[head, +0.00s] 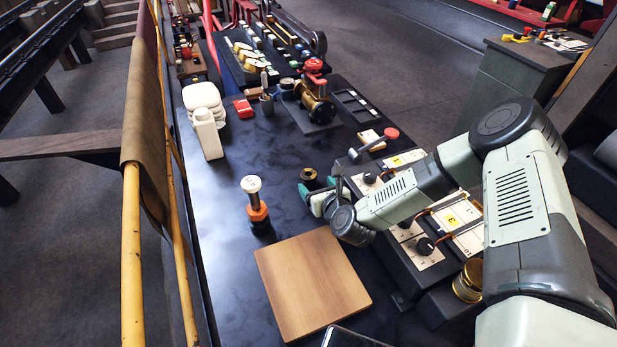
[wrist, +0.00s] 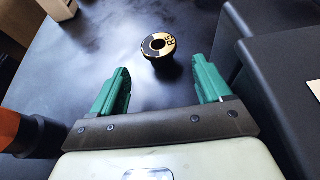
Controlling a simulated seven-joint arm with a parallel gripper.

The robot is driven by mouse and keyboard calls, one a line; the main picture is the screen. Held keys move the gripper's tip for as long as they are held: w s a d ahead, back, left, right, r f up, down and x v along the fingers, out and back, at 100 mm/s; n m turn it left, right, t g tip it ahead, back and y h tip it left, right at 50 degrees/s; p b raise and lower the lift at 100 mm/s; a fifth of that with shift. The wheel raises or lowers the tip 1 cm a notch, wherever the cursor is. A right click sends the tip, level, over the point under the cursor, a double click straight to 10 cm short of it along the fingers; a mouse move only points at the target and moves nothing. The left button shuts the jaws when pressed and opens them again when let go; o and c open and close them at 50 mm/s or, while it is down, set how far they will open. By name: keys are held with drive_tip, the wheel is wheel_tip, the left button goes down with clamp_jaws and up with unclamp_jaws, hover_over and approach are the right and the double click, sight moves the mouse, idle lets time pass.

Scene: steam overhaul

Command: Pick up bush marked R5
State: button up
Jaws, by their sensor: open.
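In the head view the bush (head: 309,175) is just beyond my gripper (head: 316,195). In the wrist view my gripper (wrist: 163,84) has its two green fingers spread apart, with nothing between them. The bush lies ahead of the fingertips, roughly midway between them and apart from both. In the head view the fingers partly hide its near side.
An orange and black item with a white top (head: 255,203) stands left of my gripper. A wooden board (head: 312,283) lies nearer. Control boxes (head: 413,245) stand close on the right. A white bottle (head: 207,135) and a brass valve (head: 315,103) are farther back. Bench around the bush is clear.

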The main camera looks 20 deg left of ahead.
sight(308, 173)
drive_tip(key=shift+w+a, duration=1.1)
drive_tip(key=shift+w, duration=0.15)
drive_tip(key=x, duration=0.5)
drive_tip(key=c, duration=1.2)
